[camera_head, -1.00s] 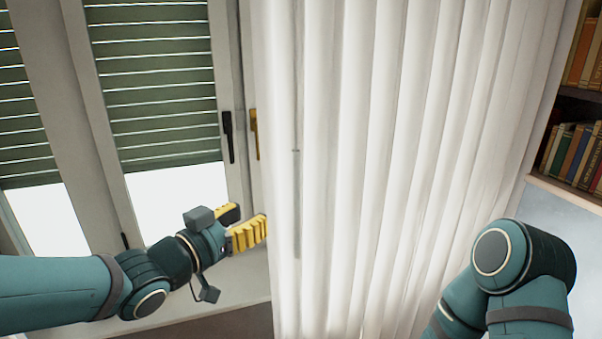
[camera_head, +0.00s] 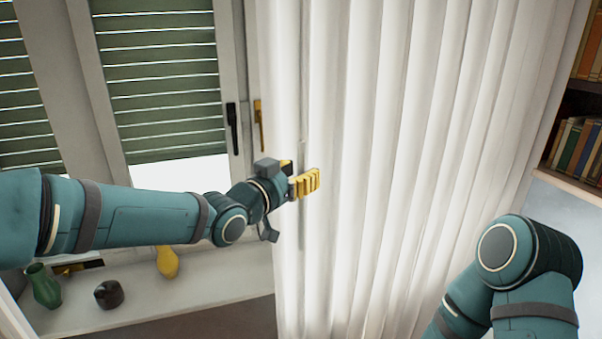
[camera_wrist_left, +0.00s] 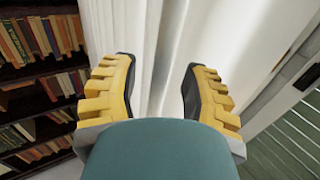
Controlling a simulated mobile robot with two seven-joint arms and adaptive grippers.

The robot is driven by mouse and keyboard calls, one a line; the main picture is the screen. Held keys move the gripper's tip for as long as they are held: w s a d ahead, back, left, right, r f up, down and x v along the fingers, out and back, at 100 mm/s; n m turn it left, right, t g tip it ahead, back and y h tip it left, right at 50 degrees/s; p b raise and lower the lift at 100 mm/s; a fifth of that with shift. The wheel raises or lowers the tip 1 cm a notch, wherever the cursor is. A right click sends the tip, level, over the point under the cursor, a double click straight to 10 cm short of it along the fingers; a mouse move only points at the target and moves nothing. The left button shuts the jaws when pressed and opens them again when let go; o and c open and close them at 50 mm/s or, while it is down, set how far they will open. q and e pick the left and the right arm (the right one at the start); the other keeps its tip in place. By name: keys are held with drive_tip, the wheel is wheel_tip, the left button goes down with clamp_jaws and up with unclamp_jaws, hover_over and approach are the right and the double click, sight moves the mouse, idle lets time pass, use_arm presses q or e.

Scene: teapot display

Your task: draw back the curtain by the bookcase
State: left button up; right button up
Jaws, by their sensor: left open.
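The white pleated curtain (camera_head: 410,150) hangs between the window and the bookcase (camera_head: 565,190). A thin grey upright strip (camera_head: 303,238) shows on its left part, below my gripper. My left gripper (camera_head: 303,180) is open in front of the curtain's left part, its yellow fingers towards the cloth. In the left wrist view the open fingers (camera_wrist_left: 160,75) stand either side of a curtain fold (camera_wrist_left: 165,40). I cannot tell whether they touch it. The bookcase also shows at left there (camera_wrist_left: 40,85). My right gripper is out of view; only part of that arm shows.
The window (camera_head: 165,85) has green slatted shutters and dark and brass handles (camera_head: 232,128). On the white sill (camera_head: 215,290) stand a green vase (camera_head: 43,288), a dark pot (camera_head: 109,294) and a yellow vase (camera_head: 167,262). My right arm covers the lower right.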

use_arm(q)
drive_tip(key=shift+w+d, duration=0.2)
drive_tip(key=shift+w, duration=0.1)
drive_tip(key=shift+o, duration=0.2)
clamp_jaws()
drive_tip(key=shift+d, duration=0.1)
